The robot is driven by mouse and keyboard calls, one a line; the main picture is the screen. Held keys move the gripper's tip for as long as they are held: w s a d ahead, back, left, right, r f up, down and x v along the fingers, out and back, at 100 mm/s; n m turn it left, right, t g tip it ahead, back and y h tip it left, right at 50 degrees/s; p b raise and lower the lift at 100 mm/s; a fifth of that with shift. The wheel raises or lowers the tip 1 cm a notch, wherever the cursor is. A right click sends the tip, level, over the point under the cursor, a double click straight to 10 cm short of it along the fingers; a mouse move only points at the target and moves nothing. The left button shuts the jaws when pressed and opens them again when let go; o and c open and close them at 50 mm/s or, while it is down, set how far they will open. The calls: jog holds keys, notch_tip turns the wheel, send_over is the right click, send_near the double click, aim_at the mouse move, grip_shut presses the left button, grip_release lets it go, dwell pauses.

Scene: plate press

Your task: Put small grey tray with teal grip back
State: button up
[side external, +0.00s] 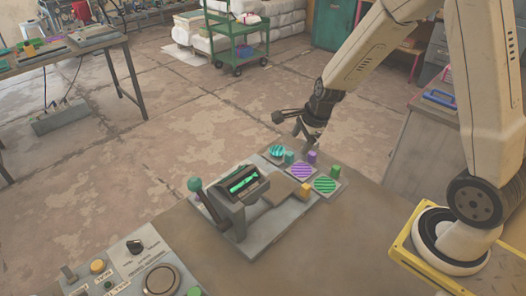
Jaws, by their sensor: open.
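The small grey tray (267,158) with a teal-striped disc on it stands at the far end of a row of three on the table. Its teal grip (289,157) is a small block at its right corner. My gripper (306,136) is open and hangs just above and behind the teal and purple grips, with nothing seen between its fingers. Whether the fingers touch a grip cannot be told from this view.
Beside the teal tray are a purple-striped tray (301,171) with a purple grip (311,157) and a green-striped tray (324,185) with a green grip (334,171). A yellow block (305,190) sits at the press's right. A control panel (130,270) lies front left.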

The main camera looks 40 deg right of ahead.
jog(key=s+a+r+n, duration=0.1)
jog(key=s+a+n, duration=0.2)
jog(key=s+n, duration=0.3)
jog(key=s+a+r+n+g, duration=0.1)
jog(key=s+a+n, duration=0.3)
jog(key=n, duration=1.2)
jog(key=shift+s+r+n, duration=0.3)
jog(key=shift+s+r, duration=0.5)
jog(key=shift+s, duration=0.3)
